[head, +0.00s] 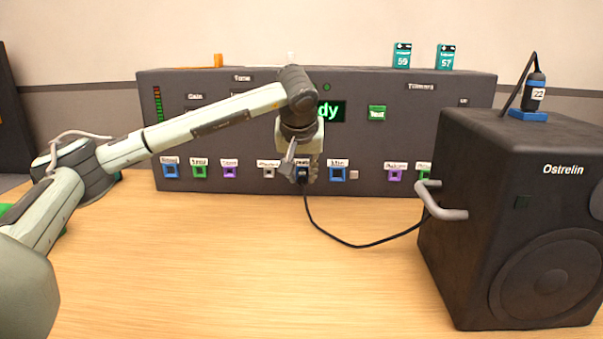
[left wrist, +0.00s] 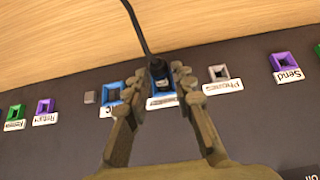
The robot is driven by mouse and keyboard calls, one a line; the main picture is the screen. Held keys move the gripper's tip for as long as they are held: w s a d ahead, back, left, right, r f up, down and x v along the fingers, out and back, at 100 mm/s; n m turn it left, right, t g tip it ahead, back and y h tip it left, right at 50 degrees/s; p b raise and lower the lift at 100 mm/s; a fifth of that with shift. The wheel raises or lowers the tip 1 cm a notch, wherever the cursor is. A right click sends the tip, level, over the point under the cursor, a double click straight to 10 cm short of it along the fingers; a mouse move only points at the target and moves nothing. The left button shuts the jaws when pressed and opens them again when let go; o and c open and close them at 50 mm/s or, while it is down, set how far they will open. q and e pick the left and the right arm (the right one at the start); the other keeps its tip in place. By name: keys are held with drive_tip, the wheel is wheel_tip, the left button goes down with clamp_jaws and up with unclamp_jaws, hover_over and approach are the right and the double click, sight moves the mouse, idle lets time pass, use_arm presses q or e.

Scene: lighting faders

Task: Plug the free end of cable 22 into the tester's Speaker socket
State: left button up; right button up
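The tester (head: 400,140) is a wide dark panel with a row of labelled sockets along its lower edge. My left gripper (head: 303,174) is at the Speaker socket, whose label is partly covered. In the left wrist view its fingers (left wrist: 160,84) close on either side of a black cable plug (left wrist: 158,68), which sits at the blue-framed socket. I cannot tell how deep it is. The black cable (head: 345,243) runs from there across the table behind the speaker (head: 470,180). The other end, a plug tagged 22 (head: 537,95), stands in a blue socket on top of the speaker. My right gripper is out of view.
The blue Mic socket (head: 337,174) and the grey Phones socket (head: 268,173) flank the Speaker socket. The speaker's grey handle (head: 442,203) juts toward the tester. Teal tags 59 (head: 402,57) and 57 (head: 446,58) stand on the tester. The front table (head: 250,270) is clear.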

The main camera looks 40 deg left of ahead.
use_arm(q)
drive_tip(key=o, duration=0.5)
drive_tip(key=v, duration=1.2)
drive_tip(key=shift+w, duration=0.1)
